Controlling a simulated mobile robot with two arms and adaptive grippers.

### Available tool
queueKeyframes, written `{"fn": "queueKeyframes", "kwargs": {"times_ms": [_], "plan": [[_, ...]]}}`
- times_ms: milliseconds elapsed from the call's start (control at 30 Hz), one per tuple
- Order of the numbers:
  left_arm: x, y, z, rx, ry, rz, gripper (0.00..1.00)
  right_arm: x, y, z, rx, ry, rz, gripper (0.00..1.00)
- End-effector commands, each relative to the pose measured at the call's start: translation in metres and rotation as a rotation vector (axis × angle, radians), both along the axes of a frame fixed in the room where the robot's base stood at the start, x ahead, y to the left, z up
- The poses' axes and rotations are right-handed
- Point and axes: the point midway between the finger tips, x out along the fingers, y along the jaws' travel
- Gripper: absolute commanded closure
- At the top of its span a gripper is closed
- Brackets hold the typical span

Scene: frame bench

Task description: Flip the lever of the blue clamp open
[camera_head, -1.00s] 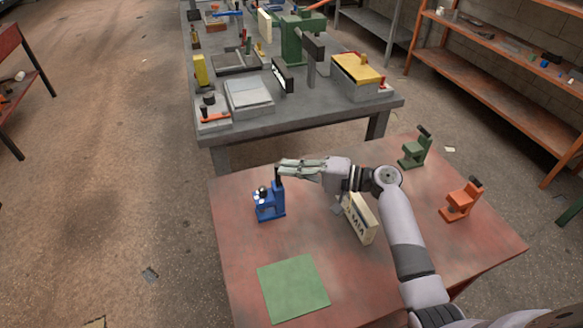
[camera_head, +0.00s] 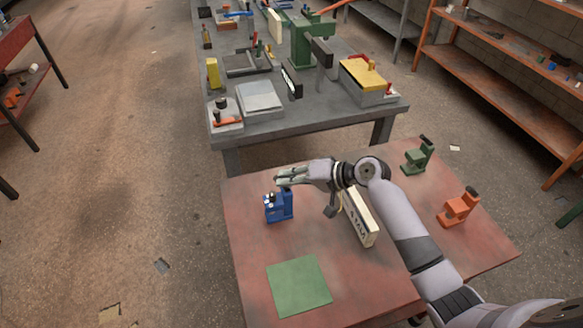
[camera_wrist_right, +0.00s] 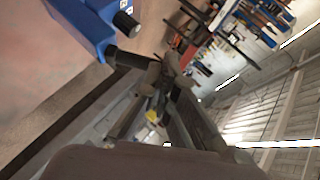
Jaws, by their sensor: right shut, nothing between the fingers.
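The blue clamp (camera_head: 279,208) stands on the reddish table, left of the middle in the head view. My right gripper (camera_head: 279,180) is shut and empty, just above the clamp's top. In the wrist view the clamp's blue body (camera_wrist_right: 88,24) fills the upper left. Its dark lever (camera_wrist_right: 126,59) reaches from the body toward the shut fingertips (camera_wrist_right: 163,82). Lever and fingers look close or touching; I cannot tell which. In the head view the gripper hides most of the lever. My left gripper is not in view.
A cream box (camera_head: 358,218) stands under my right forearm. A green clamp (camera_head: 417,157) and an orange clamp (camera_head: 458,207) stand to the right. A green mat (camera_head: 298,286) lies at the front. A grey bench (camera_head: 300,115) with several tools is behind.

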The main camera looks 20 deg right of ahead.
Motion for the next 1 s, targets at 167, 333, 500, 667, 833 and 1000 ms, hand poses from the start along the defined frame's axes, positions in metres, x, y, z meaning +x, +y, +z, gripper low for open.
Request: {"fn": "queueKeyframes", "kwargs": {"times_ms": [167, 333, 500, 667, 833, 1000], "plan": [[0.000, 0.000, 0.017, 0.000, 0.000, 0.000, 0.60, 0.000, 0.004, 0.000, -0.075, 0.000, 0.000, 1.00], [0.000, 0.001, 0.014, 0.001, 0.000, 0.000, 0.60, 0.000, 0.005, -0.003, -0.072, -0.001, -0.001, 1.00], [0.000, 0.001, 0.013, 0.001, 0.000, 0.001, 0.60, 0.000, 0.004, -0.003, -0.072, -0.002, -0.001, 1.00], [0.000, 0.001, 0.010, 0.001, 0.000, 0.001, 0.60, 0.000, -0.001, -0.007, -0.072, -0.002, -0.001, 1.00], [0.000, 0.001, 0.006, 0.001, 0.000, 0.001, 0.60, 0.000, -0.008, -0.010, -0.072, -0.002, -0.001, 1.00], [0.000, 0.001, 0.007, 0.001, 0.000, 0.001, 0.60, 0.000, -0.010, -0.010, -0.071, -0.002, 0.000, 1.00]]}}
